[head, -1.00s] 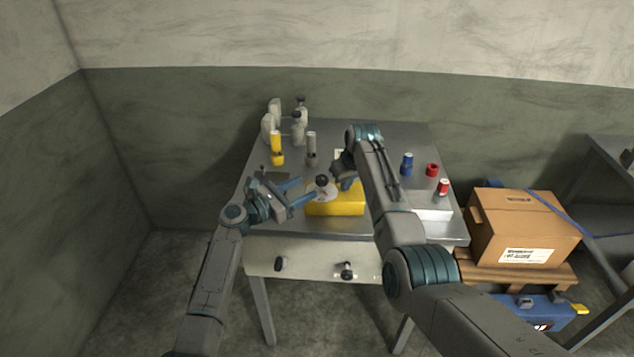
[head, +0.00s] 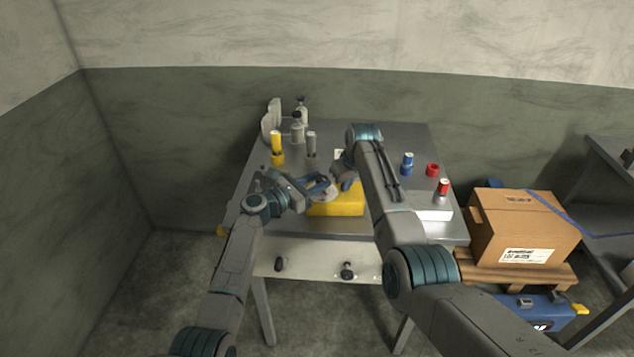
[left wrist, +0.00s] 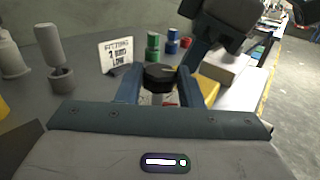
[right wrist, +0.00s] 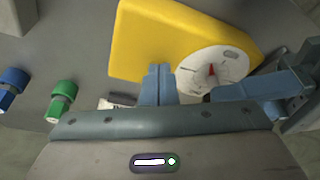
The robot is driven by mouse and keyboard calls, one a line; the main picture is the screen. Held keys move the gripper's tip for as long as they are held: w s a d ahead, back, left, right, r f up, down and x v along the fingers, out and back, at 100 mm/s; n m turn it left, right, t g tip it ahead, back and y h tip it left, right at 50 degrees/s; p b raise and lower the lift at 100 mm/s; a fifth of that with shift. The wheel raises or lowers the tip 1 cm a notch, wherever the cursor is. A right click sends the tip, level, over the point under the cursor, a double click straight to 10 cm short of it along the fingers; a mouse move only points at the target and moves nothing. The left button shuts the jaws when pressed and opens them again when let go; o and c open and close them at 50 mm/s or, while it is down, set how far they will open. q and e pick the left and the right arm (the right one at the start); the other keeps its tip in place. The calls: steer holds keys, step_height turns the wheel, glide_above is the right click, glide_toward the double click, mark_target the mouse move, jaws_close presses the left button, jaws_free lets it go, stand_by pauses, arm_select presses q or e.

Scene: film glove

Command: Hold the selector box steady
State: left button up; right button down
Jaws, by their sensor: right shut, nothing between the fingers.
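The yellow selector box (head: 337,202) sits near the table's front edge, with a white dial disc on top; the right wrist view shows the disc (right wrist: 214,72) and its red pointer. My right gripper (right wrist: 160,70) is shut and empty, its tips at the box's edge; I cannot tell whether they touch. It also shows in the head view (head: 347,183). My left gripper (left wrist: 160,72) has a finger on each side of a black knob (left wrist: 159,77) on a pale stem. I cannot tell whether the fingers grip it. In the head view, my left gripper (head: 322,186) hides the knob.
A small sign (left wrist: 116,54) stands behind the box. A blue-capped item (head: 407,163), a red ring (head: 432,170) and a red-capped item (head: 443,187) are on the right.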

arm_select(q)
steer(key=shift+s+d+f+n+t+y, duration=0.1)
steer(key=shift+s+d+n+t+y, duration=0.1)
steer(key=shift+n+t+y, duration=0.25)
steer(key=shift+s+d+f+n+t+y, duration=0.1)
steer(key=shift+d+n+t+y, duration=0.05)
steer(key=shift+n+t+y, duration=0.25)
steer(key=shift+d+n+t+y, duration=0.1)
steer(key=shift+n+t+y, duration=1.4)
steer(key=shift+y, duration=0.65)
steer(key=o, duration=1)
steer(key=shift+c, duration=0.2)
steer(key=shift+r, duration=0.1)
steer(key=shift+s+a, duration=0.25)
steer(key=shift+s, duration=0.15)
steer(key=v, duration=1.1)
steer(key=shift+s+r, duration=0.2)
